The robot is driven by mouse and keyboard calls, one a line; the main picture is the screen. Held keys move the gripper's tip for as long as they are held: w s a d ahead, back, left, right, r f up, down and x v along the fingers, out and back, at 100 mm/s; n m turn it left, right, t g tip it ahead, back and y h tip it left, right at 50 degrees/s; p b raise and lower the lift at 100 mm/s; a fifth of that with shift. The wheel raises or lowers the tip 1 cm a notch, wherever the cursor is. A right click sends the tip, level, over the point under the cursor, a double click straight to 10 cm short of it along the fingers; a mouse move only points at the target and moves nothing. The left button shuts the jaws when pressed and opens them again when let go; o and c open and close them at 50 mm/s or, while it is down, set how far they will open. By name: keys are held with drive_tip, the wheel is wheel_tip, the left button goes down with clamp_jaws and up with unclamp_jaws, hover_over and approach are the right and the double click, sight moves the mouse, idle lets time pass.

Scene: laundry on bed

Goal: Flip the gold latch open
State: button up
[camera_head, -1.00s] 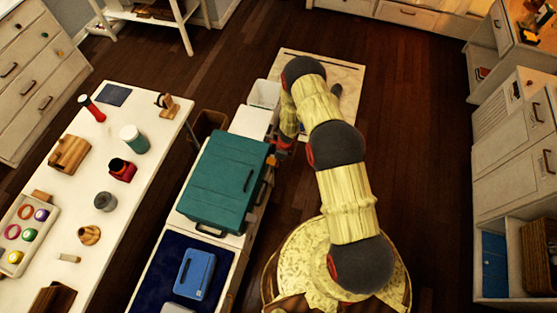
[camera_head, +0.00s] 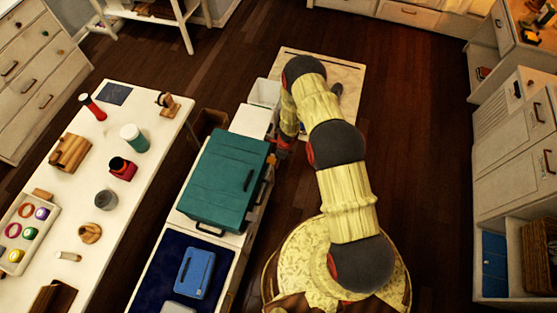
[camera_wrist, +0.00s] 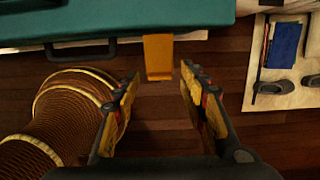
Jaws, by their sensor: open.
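The gold latch (camera_wrist: 158,57) hangs from the edge of the teal case (camera_wrist: 150,18) in the wrist view. In the head view the teal case (camera_head: 222,178) lies on a white bench, and only a small bit of the latch shows at its right side. My gripper (camera_wrist: 161,80) is open and empty, with the latch's lower end about between its fingertips, a little beyond them. I cannot tell whether the fingers touch it. In the head view my gripper (camera_head: 280,150) is beside the case's right side and partly hidden by my arm.
A black handle (camera_wrist: 80,50) is on the case edge left of the latch. A blue case (camera_head: 195,272) lies on the bench in front. A white table (camera_head: 150,120) with several small items stands left. Dark wooden floor (camera_head: 420,150) is open to the right.

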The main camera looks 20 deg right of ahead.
drive_tip(key=shift+r, duration=0.1)
wheel_tip(320, 180, up, 12)
drive_tip(key=s+d, duration=0.1)
drive_tip(key=shift+d+f, duration=0.2)
drive_tip(key=shift+d, duration=0.05)
idle(0.6)
